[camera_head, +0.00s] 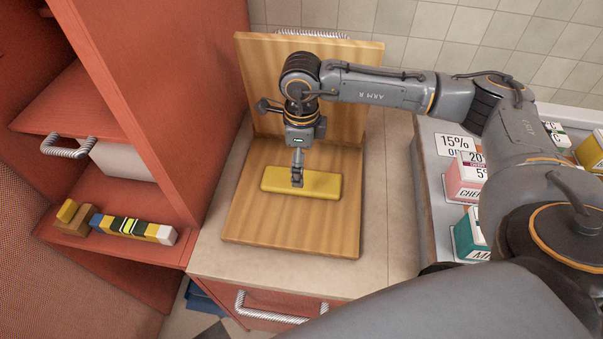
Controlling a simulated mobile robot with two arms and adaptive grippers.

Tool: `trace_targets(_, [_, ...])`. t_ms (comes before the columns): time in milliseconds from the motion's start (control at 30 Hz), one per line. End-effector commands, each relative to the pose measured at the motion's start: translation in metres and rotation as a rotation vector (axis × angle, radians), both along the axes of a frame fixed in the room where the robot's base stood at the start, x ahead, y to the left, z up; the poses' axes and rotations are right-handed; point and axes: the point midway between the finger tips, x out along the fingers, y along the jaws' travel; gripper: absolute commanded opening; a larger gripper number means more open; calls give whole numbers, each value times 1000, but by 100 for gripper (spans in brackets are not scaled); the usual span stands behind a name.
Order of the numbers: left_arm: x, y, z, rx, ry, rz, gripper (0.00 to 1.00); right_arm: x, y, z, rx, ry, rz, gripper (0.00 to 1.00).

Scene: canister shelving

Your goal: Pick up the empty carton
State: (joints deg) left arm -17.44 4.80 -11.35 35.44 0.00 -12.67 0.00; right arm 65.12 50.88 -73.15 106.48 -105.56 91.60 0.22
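A flat, long yellow block or box (322,184) lies on a wooden board (270,230) on the counter. I cannot tell whether it is the empty carton. My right gripper (298,178) points down over its left half, with the fingertips at or just above its top. The fingers look narrow and close together, but whether they are shut or hold it cannot be made out. A pink-and-white carton (465,180) and a teal-and-white carton (470,235) stand on the grey shelf at right, partly behind my arm. My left gripper is not in view.
An upright wooden panel (255,85) stands behind the board. A red cabinet (130,70) at left has open shelves, with a row of coloured boxes (135,228) on the lower one. A drawer handle (270,312) sticks out in front. The counter right of the board (390,200) is clear.

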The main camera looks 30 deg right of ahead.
Motion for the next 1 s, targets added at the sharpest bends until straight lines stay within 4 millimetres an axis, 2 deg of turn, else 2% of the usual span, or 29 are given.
trace_targets(100, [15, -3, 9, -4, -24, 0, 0, -1, 0, -6, -1, 3, 0, 92])
trace_targets(200, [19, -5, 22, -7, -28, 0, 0, -1, 0, -19, -1, 5, 0, 92])
trace_targets(400, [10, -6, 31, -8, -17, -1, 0, -1, 1, -47, -1, 2, 0, 92])
trace_targets(667, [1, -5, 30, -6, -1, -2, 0, -1, 0, -54, 0, 0, 0, 92])
trace_targets(700, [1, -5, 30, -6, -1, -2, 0, -1, 0, -54, 0, 0, 0, 90])
trace_targets(767, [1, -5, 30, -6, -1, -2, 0, -1, 0, -54, 0, 0, 0, 78])
trace_targets(933, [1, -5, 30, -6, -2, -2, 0, -1, 0, -54, 0, 0, 0, 44])
trace_targets(967, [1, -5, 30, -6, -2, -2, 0, -1, 0, -54, 0, 0, 0, 39])
trace_targets(1000, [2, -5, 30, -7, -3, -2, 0, -1, 0, -54, 0, 0, 0, 39])
